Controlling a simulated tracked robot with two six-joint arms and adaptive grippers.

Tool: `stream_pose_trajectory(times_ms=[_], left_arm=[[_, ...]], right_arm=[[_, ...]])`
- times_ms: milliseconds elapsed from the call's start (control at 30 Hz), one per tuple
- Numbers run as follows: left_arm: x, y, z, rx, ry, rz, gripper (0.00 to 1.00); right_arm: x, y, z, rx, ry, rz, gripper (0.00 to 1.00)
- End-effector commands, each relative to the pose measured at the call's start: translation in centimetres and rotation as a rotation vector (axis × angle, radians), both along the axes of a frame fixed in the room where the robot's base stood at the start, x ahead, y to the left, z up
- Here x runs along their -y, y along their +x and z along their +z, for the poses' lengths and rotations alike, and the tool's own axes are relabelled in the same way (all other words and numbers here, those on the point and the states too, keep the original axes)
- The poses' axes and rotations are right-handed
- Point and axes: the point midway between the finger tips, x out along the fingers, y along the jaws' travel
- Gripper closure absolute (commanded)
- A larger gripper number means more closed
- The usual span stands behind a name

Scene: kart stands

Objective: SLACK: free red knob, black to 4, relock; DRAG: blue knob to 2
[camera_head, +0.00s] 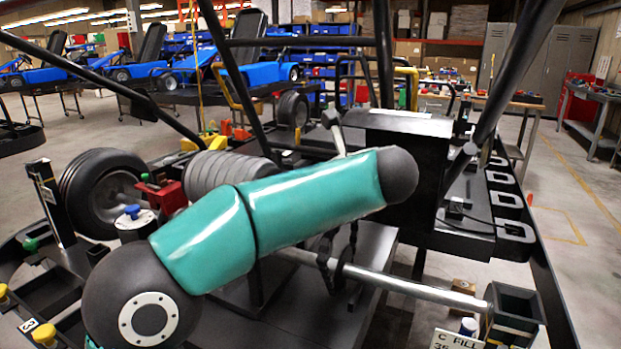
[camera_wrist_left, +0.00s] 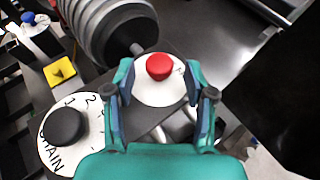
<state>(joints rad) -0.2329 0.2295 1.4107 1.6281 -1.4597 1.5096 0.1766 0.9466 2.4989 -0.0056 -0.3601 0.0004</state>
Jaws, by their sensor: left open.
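In the left wrist view, a red knob (camera_wrist_left: 159,66) sits on a white round plate (camera_wrist_left: 160,92). My left gripper (camera_wrist_left: 160,76) is open, with one finger on each side of the red knob; I cannot tell whether they touch it. A black knob (camera_wrist_left: 67,125) sits lower left on a white dial marked 1, 2 and "CHAIN"; its setting is unclear. A blue knob (camera_wrist_left: 28,18) shows at the top left. A blue knob on a white dial (camera_head: 132,211) also shows in the head view. There my left arm hides the red and black knobs and the gripper. My right gripper is not in view.
A ribbed grey cylinder (camera_wrist_left: 108,28) stands close behind the red knob's plate. A yellow piece (camera_wrist_left: 60,72) lies left of it. Black frame tubes and a wheel (camera_head: 102,190) surround the work area in the head view. A metal bar (camera_head: 410,288) runs across the lower right.

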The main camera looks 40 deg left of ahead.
Motion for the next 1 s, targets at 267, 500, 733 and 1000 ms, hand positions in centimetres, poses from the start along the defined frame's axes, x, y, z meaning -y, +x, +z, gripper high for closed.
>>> stream_pose_trajectory(times_ms=[267,500,733,1000], left_arm=[[-1.44,0.58,-0.63,0.0,0.0,0.0,0.45],[-1.41,0.61,-0.64,-0.001,0.0,-0.001,0.47],[-1.38,0.62,-0.63,-0.001,0.0,-0.001,0.85],[-1.44,0.54,-0.87,0.002,-0.001,-0.032,1.0]], right_arm=[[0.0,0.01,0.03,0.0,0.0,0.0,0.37],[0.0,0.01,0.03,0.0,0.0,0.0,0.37],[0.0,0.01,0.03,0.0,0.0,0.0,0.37],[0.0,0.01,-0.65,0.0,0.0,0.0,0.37]])
